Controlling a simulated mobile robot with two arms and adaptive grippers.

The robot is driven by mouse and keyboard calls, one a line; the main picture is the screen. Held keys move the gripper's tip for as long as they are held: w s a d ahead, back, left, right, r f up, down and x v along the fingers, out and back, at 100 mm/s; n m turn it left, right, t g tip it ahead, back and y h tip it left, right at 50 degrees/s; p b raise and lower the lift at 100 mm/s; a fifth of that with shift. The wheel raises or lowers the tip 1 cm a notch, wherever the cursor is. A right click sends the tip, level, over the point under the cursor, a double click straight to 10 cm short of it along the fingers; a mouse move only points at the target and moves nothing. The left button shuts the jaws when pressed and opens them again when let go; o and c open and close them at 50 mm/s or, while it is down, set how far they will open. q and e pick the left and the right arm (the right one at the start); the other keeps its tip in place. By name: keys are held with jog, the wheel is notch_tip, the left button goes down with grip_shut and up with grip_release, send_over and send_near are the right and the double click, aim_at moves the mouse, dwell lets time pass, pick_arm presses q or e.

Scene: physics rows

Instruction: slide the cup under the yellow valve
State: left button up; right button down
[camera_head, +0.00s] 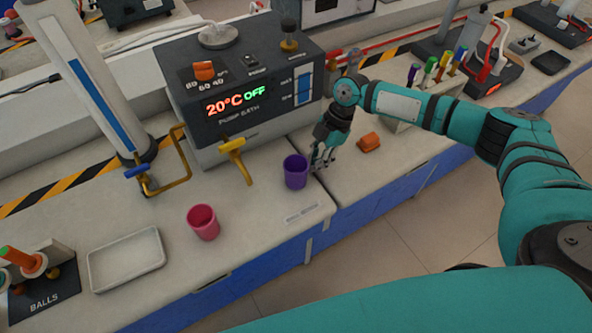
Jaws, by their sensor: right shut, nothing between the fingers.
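The yellow valve (232,146) sits on the front of the grey pump bath, with its yellow spout pointing down toward the counter. A purple cup (296,172) stands upright on the counter to the right of the spout, not under it. A pink cup (203,223) stands upright nearer the front edge, to the left of the spout. My right gripper (318,164) is low over the counter, close against the right side of the purple cup. It is shut and empty; whether it touches the cup cannot be told. My left gripper is out of view.
The pump bath (240,95) reads 20°C OFF. A blue-handled valve (137,171) with a brass pipe stands left. A white tray (155,262) and a balls rack (45,285) lie front left. An orange object (369,142) sits right of my gripper. Counter between purple cup and spout is clear.

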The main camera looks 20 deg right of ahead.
aim_at(287, 172)
dwell(0.4)
jog(key=shift+s+a+p, duration=0.2)
jog(key=shift+a+p, duration=0.15)
jog(key=shift+a, duration=0.55)
jog(key=shift+s+a+p, duration=0.25)
jog(key=shift+a+p, duration=0.15)
jog(key=shift+a, duration=0.45)
jog(key=shift+s+a+p, duration=0.2)
jog(key=shift+a+p, duration=0.15)
jog(key=shift+a, duration=0.55)
jog(key=shift+s+a+p, duration=0.3)
jog(key=shift+a, duration=0.85)
jog(key=shift+s+a+p, duration=0.3)
jog(key=shift+a, duration=0.85)
jog(key=shift+s+a+p, duration=0.3)
jog(key=shift+a, duration=0.85)
jog(key=shift+w+d, duration=0.2)
jog(key=shift+d, duration=0.45)
jog(key=shift+w+d, duration=0.15)
jog(key=shift+d, duration=0.5)
notch_tip(287, 172, up, 8)
jog(key=p, duration=0.6)
jog(key=shift+s+a, duration=0.1)
